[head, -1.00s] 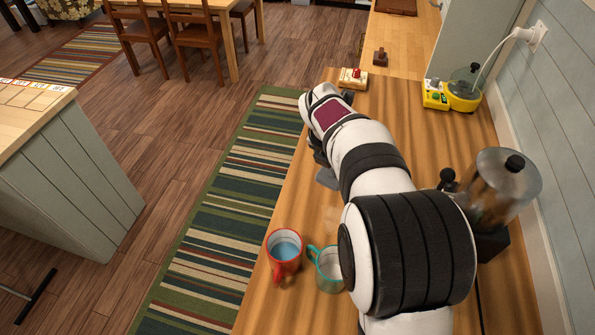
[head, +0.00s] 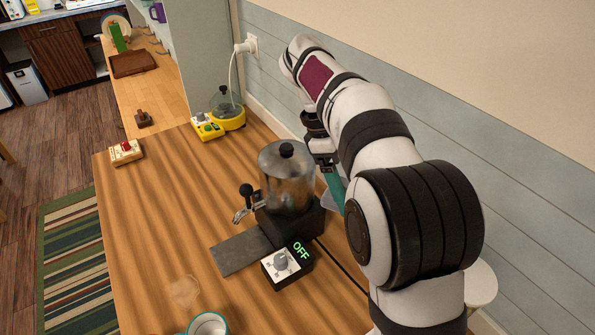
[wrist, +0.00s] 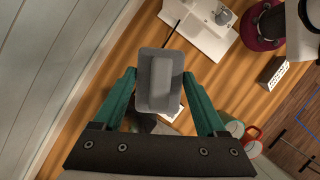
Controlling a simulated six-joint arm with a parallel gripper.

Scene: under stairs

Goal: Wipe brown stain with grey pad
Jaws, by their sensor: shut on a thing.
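A pale brown stain (head: 185,290) lies on the wooden counter (head: 140,235), left of the machine with the clear canister and close to a mug. My gripper (head: 326,178), with teal fingers, is at the wall side of that machine, well apart from the stain. In the wrist view my gripper (wrist: 158,74) is shut on the grey pad (wrist: 160,100), a rounded rectangle with a raised middle strip. The pad shows only partly in the head view (head: 329,202), behind my arm. I see no contact between pad and counter.
A teal-rimmed mug (head: 207,325) stands near the stain. A yellow appliance (head: 228,110) is by the wall. The counter's left middle is clear.

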